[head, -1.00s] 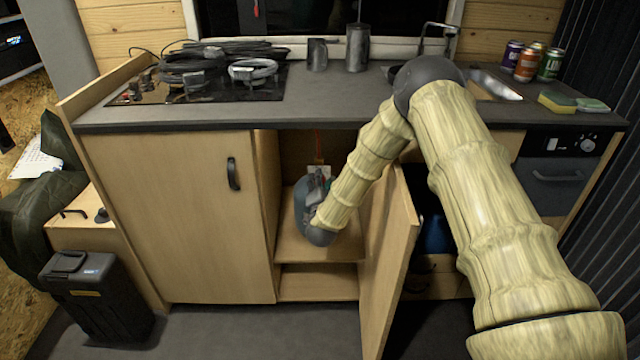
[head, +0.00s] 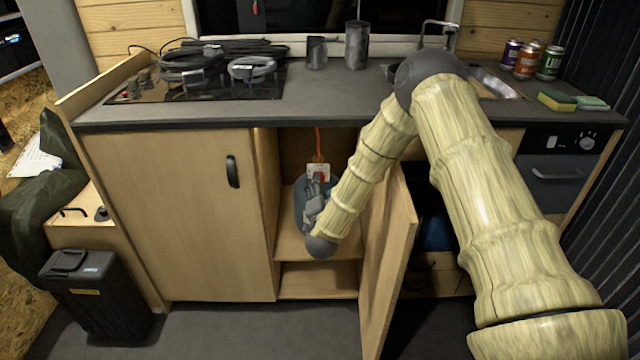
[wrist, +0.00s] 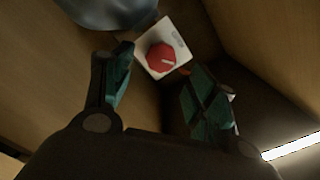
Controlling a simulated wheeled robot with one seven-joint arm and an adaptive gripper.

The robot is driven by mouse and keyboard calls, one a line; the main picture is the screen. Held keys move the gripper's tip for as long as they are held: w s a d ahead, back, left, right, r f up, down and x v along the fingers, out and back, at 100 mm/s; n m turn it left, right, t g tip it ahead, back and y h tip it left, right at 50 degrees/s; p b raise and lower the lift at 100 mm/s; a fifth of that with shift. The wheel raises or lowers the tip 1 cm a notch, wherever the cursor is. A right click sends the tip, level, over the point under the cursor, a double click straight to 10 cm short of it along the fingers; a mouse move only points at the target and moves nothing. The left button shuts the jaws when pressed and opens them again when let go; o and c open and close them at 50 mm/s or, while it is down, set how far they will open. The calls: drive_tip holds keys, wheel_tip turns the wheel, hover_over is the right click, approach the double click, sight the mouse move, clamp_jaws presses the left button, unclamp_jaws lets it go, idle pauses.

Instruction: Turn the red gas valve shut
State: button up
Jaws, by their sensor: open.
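The red gas valve (wrist: 162,58) is a red knob with a pale mark, on a white plate (wrist: 178,36) on the cabinet's inner wall. In the head view the white plate (head: 319,170) shows inside the open cabinet, with an orange-red hose above it. My gripper (wrist: 160,90) is open, its two teal-padded fingers spread to the left and right below the knob in the wrist view. Nothing is between the fingers, and they appear apart from the knob. In the head view my arm reaches into the cabinet and hides much of the gripper.
A blue-grey rounded cylinder (wrist: 110,8) is close to the valve plate; it also shows in the cabinet (head: 302,203). An open door (head: 388,265) stands right of my forearm. A closed door (head: 175,215) is on the left. The shelf (head: 290,245) lies below.

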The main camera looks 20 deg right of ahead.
drive_tip(key=v, duration=0.7)
